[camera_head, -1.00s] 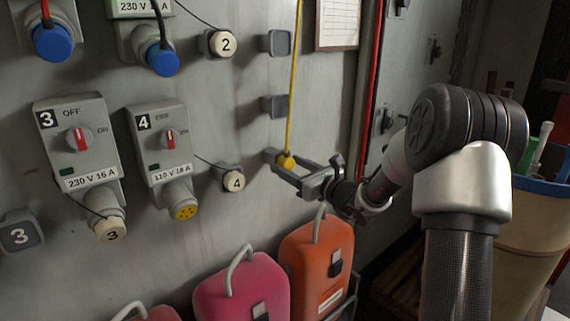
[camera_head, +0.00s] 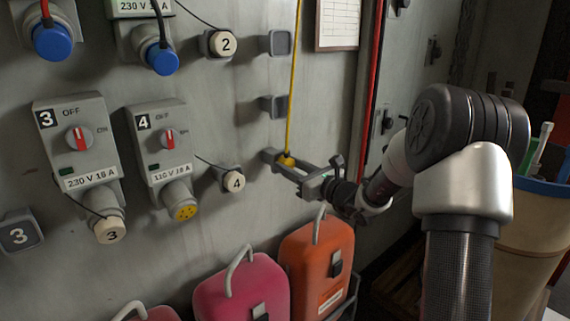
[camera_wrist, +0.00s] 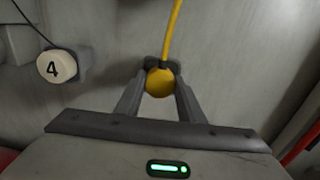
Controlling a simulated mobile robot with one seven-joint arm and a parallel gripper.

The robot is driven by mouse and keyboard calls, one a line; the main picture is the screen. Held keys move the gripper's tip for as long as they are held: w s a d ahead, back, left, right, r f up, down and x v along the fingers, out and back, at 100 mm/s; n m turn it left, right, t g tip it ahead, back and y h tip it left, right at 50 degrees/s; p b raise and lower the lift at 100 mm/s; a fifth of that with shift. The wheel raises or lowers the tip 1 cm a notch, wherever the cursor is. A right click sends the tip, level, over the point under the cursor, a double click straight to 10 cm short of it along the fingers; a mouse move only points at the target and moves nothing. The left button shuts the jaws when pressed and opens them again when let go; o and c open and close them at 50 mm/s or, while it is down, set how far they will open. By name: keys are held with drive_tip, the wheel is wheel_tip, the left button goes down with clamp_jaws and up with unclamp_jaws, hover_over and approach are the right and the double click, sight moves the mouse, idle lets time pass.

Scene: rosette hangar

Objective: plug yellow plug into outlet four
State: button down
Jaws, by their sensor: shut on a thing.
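The yellow plug (camera_head: 287,160) hangs on its yellow cable near a grey wall bracket, right of the outlets. In the wrist view the yellow plug (camera_wrist: 160,82) sits between the fingertips. My gripper (camera_head: 284,164) is shut on it; the wrist view also shows my gripper (camera_wrist: 160,88). Outlet four (camera_head: 164,158) is a grey box with a red switch and a label reading 110 V. Its yellow-faced socket (camera_head: 185,212) is open at the bottom. Its cap (camera_head: 233,181), marked 4, sits on a wall holder at right. The plug's front end faces the wrist camera.
Outlet three (camera_head: 77,155) with its capped socket is at left. Blue plugs (camera_head: 162,58) sit in the upper outlets. Empty brackets (camera_head: 276,105) are above my gripper. Pink (camera_head: 243,288) and orange (camera_head: 318,265) canisters stand below. A red cable (camera_head: 374,90) hangs at right.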

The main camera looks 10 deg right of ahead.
drive_tip(key=shift+v, duration=3)
